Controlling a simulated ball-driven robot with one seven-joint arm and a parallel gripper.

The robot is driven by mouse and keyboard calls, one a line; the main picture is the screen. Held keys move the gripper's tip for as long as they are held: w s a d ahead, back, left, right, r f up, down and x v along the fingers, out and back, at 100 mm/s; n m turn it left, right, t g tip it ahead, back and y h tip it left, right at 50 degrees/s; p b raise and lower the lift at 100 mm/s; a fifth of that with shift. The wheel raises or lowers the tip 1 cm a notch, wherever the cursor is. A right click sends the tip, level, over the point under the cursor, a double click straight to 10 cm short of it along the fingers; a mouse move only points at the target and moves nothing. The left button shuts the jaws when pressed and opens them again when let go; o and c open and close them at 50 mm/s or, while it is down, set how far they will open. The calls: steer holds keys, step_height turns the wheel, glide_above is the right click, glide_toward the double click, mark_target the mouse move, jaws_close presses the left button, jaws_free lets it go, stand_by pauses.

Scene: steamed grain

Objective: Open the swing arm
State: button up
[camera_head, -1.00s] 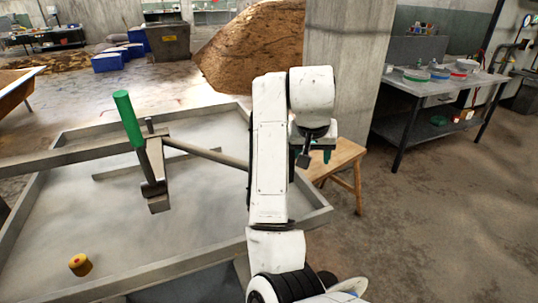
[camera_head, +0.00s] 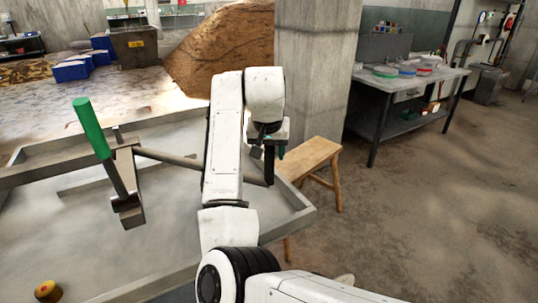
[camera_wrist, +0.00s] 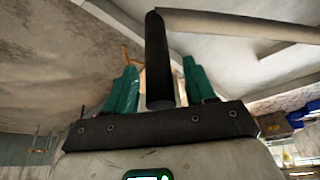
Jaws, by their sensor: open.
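The swing arm is a thin metal bar (camera_head: 172,157) running right from a pivot block on the grey trough, passing behind my arm. A dark upright grip (camera_head: 269,166) stands at its right end. In the wrist view this grip (camera_wrist: 158,55) lies between the two green fingers, with the pale bar (camera_wrist: 235,24) running right from its far end. My gripper (camera_head: 272,152) is open around the grip, with visible gaps on both sides. It also shows in the wrist view (camera_wrist: 158,85). My arm hides part of the bar.
A green-handled lever (camera_head: 92,128) stands on the trough (camera_head: 300,215) at left. A wooden stool (camera_head: 310,157) stands just right of my gripper, before a concrete pillar (camera_head: 318,80).

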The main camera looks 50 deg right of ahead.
steer(key=shift+x, duration=1.1)
steer(key=shift+c, duration=0.5)
jaws_close()
